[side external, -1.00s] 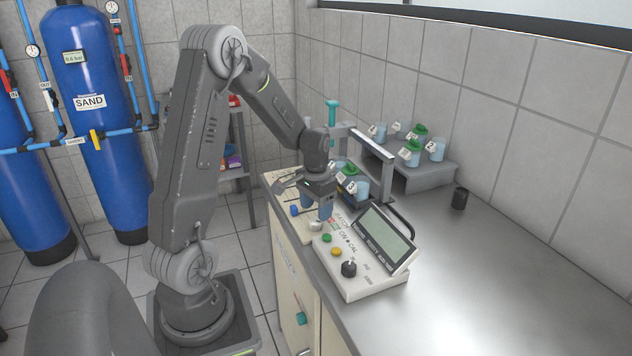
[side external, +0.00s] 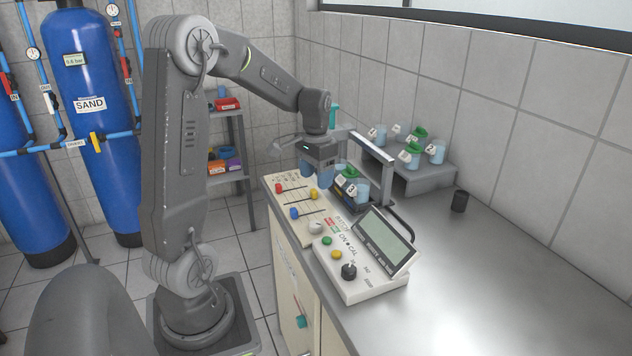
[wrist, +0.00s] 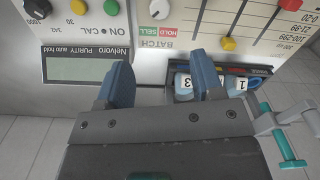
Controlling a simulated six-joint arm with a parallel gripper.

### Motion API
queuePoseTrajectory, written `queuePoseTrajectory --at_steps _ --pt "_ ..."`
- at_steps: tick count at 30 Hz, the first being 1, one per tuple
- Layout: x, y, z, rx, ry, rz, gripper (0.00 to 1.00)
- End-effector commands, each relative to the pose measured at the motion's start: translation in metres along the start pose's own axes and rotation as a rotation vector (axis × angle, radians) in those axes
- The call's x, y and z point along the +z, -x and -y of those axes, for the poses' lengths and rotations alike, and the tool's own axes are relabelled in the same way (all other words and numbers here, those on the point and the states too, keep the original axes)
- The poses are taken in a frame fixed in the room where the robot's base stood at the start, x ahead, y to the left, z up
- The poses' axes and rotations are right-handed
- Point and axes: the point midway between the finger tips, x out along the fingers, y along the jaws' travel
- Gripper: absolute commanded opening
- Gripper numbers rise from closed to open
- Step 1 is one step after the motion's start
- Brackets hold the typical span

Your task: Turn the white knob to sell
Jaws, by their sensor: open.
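The white knob (side external: 316,227) stands on the cream panel beside the BATCH label. It also shows at the top of the wrist view (wrist: 159,9), fully uncovered, with a small red HOLD and green SELL label (wrist: 148,31) close to it. The knob's mark is too small to read surely, so I cannot tell which word it points to. My gripper (side external: 322,173) is open and empty, with blue fingers. It hangs above and behind the knob, clear of it; the wrist view shows its spread fingers (wrist: 161,78) apart from the knob.
The meter with a tilted screen (side external: 385,238) and a black knob (side external: 349,271) sits nearer the camera. Red, yellow and blue sliders (side external: 295,213) lie left of the knob. Numbered cups (side external: 362,190) and a metal frame (side external: 372,150) stand close behind my gripper.

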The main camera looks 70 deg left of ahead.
Motion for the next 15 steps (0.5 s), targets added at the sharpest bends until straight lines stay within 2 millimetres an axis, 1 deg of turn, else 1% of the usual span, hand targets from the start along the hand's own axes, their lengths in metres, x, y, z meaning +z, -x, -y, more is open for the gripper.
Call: queuePoseTrajectory --at_steps 2,5,8,11,15 --pt "0.000 0.000 0.000 0.000 -0.047 0.000 0.61" --pt "0.000 -0.003 0.000 0.001 -0.056 0.001 0.61" --pt "0.000 -0.012 0.000 0.002 -0.055 0.004 0.61" --pt "0.001 -0.028 -0.001 0.003 -0.055 0.005 0.61" --pt "0.001 -0.057 -0.001 0.003 -0.054 0.007 0.61"
